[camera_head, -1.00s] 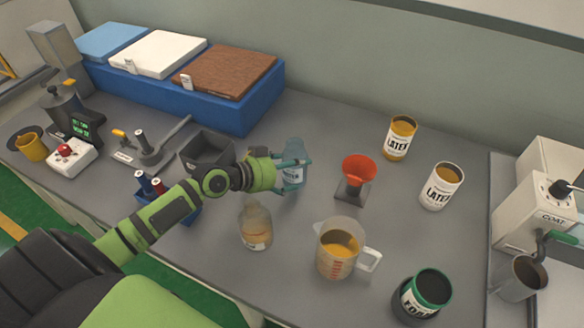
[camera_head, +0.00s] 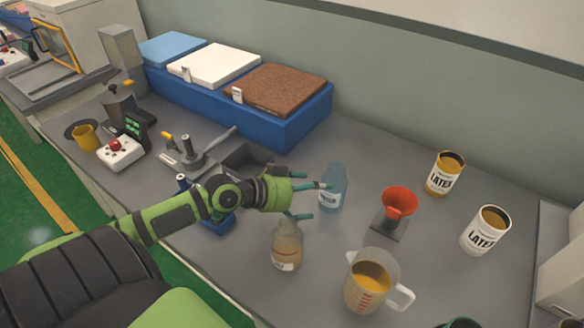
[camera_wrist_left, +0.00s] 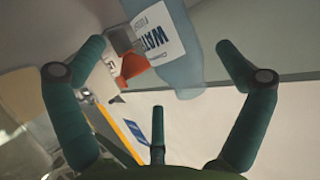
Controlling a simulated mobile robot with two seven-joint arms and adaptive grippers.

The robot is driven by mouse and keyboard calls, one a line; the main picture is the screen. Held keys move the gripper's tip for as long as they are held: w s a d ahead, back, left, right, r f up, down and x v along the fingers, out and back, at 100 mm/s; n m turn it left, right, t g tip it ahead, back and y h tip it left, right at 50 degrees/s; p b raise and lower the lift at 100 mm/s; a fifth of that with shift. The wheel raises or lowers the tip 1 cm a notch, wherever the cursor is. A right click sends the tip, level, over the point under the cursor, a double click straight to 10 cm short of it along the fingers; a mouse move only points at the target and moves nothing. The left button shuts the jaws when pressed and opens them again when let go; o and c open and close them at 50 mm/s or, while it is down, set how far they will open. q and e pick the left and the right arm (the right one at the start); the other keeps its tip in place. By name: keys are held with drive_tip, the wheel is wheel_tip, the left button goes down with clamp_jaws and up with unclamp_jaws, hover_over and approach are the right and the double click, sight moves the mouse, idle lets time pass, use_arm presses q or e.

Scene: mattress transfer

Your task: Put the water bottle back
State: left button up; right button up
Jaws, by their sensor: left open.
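The water bottle (camera_head: 333,190), translucent blue with a white label, stands upright on the grey table (camera_head: 440,270) in the head view, left of the red funnel. My left gripper (camera_head: 312,199) is open and empty, just left of the bottle, its fingers pointing toward it. The right gripper is not in view.
A clear bottle (camera_head: 287,248) stands close below my gripper. A measuring jug (camera_head: 371,283), red funnel (camera_head: 398,203) and two latex cans (camera_head: 444,175) (camera_head: 486,232) stand to the right. A dark bin (camera_head: 246,160) and blue mattress base (camera_head: 302,128) lie behind.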

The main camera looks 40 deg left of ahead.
use_arm(q)
drive_tip(key=v, duration=0.6)
drive_tip(key=shift+s+b, duration=0.2)
drive_tip(key=shift+b, duration=0.25)
drive_tip(key=shift+a+r, duration=0.1)
idle(1.2)
